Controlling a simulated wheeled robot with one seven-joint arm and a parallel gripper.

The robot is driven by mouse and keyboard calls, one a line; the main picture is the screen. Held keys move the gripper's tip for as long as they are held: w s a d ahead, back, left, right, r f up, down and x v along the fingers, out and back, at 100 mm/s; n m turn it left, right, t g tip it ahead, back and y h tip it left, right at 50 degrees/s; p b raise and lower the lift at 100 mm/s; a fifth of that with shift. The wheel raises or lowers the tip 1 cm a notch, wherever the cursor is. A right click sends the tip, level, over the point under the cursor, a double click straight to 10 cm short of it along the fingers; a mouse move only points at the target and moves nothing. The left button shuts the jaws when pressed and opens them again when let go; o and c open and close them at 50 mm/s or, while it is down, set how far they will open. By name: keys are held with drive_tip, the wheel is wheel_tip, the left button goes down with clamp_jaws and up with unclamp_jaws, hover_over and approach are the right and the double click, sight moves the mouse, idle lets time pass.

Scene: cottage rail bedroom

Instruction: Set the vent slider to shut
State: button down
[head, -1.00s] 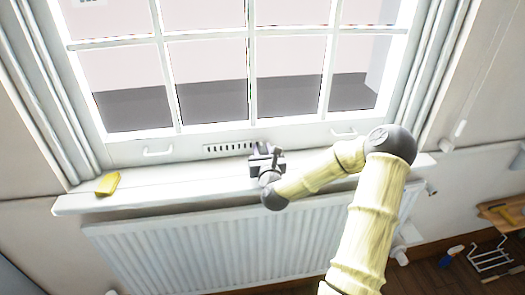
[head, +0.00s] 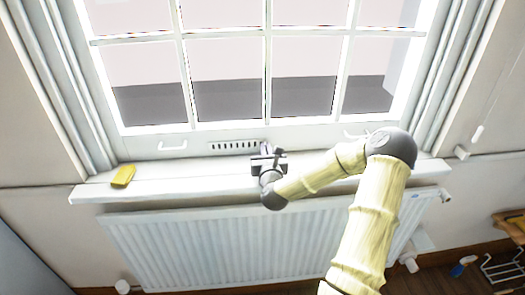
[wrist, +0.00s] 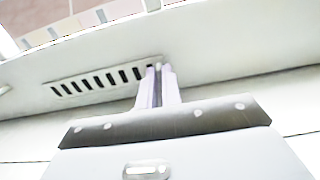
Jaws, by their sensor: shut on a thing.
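The vent (head: 236,146) is a white slotted strip in the bottom rail of the window, and its slots look dark. In the wrist view the vent (wrist: 100,80) runs left from my fingers, with several dark slots showing. My gripper (head: 267,158) is at the vent's right end, above the sill. In the wrist view my gripper (wrist: 159,70) has its two fingers close together against the strip, shut on the vent slider's small knob. The knob is mostly hidden between the fingers.
A yellow sponge-like block (head: 123,176) lies on the left of the windowsill (head: 190,177). White handles (head: 173,146) stand out from the window rail on both sides of the vent. A ribbed radiator (head: 190,245) is below the sill.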

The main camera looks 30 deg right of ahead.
drive_tip(key=shift+a, duration=0.2)
drive_tip(key=c, duration=1.6)
unclamp_jaws()
drive_tip(key=shift+a, duration=0.1)
drive_tip(key=shift+o, duration=0.2)
drive_tip(key=v, duration=0.8)
drive_tip(key=shift+s+r+p, duration=0.35)
drive_tip(key=shift+p, duration=0.95)
drive_tip(key=p, duration=0.2)
drive_tip(key=shift+s+p, duration=0.35)
drive_tip(key=shift+p, duration=0.05)
